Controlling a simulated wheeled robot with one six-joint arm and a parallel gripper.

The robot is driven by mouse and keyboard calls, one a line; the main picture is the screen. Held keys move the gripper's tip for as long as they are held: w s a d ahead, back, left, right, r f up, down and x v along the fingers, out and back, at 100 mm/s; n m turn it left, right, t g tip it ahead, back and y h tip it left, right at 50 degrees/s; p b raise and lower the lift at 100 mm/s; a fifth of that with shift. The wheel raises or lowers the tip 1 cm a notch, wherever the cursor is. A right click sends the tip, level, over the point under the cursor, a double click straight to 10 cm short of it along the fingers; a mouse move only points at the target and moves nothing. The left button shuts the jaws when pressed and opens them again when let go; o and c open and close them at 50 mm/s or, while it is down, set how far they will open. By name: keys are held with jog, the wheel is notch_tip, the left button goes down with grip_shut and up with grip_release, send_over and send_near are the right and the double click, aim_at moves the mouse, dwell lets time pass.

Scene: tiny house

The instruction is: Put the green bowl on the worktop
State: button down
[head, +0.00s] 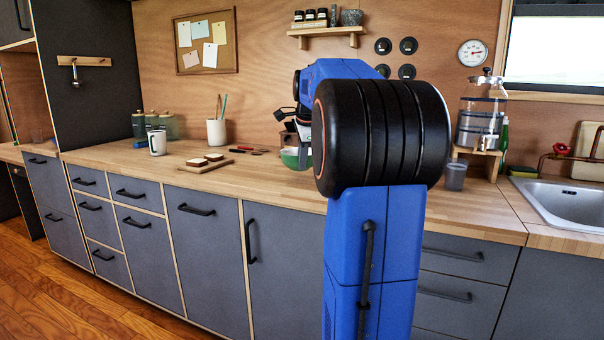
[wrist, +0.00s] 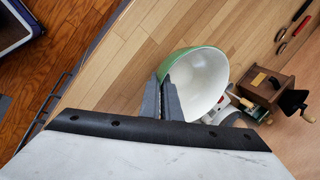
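The green bowl (wrist: 208,78), white inside, is in the wrist view with its left rim between the two fingers of my gripper (wrist: 164,98). The fingers are close together and look shut on the rim. In the head view a part of the green bowl (head: 290,159) shows beside my arm, at the level of the wooden worktop (head: 240,185). My arm hides the rest of it. I cannot tell whether the bowl touches the worktop or is held just above it.
A wooden grinder (wrist: 268,88) stands close to the bowl's right. A board with bread (head: 202,163), a white mug (head: 157,142) and a utensil pot (head: 216,131) are to the left. A grey cup (head: 455,176) and the sink (head: 565,199) are to the right. The worktop's front is clear.

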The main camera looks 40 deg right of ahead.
jog(key=shift+f, duration=2)
jog(key=shift+f, duration=0.1)
jog(key=c, duration=2)
grip_release()
jog(key=v, duration=1.2)
